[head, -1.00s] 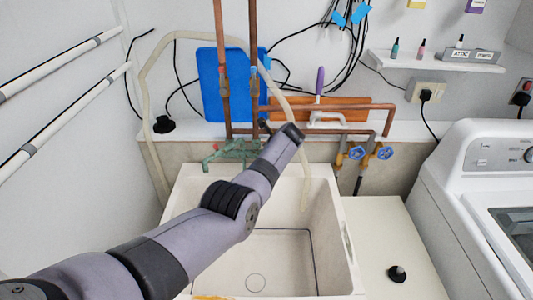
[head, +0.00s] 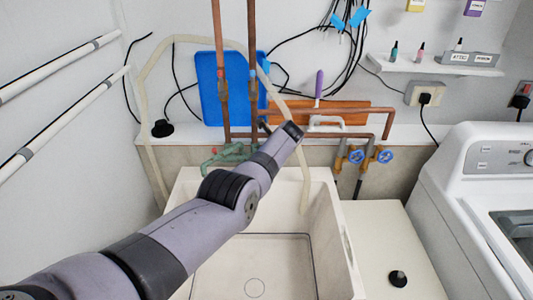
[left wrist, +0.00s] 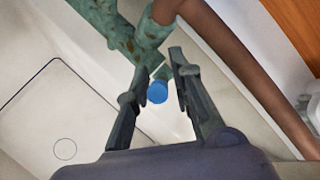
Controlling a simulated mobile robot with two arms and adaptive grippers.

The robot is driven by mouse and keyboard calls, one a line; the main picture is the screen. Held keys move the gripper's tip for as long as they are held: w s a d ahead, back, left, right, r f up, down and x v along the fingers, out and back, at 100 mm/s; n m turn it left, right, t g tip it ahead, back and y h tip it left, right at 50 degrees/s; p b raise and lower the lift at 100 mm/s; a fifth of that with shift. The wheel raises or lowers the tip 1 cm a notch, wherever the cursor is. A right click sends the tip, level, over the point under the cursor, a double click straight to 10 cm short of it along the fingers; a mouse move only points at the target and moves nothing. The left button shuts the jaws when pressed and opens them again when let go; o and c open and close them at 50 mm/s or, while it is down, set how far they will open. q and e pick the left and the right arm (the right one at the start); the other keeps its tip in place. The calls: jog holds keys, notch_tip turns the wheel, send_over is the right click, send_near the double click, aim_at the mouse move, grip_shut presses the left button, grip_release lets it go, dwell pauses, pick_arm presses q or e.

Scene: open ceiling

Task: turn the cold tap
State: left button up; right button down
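The green, weathered tap (head: 228,153) is on the wall behind the sink, partly hidden by my left arm in the head view. In the left wrist view, its green body (left wrist: 118,28) joins a copper pipe at the top. A round blue tap end (left wrist: 157,92), the cold tap's colour, shows between the fingers of my left gripper (left wrist: 158,75). The gripper is open, with one finger on either side of the blue end and a gap showing at both sides. I cannot tell its depth relative to the fingertips. My right gripper is not in view.
The white sink (head: 333,240) lies below my left arm. Copper pipes (head: 252,50) rise behind the tap, and a pale hose (head: 304,190) hangs into the sink. Two blue valve handles (head: 385,156) are on the wall to the right. A washing machine (head: 460,210) stands at the right.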

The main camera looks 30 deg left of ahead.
pick_arm(q)
jog(key=shift+o, duration=0.7)
jog(key=shift+d+r, duration=0.1)
jog(key=v, duration=1.2)
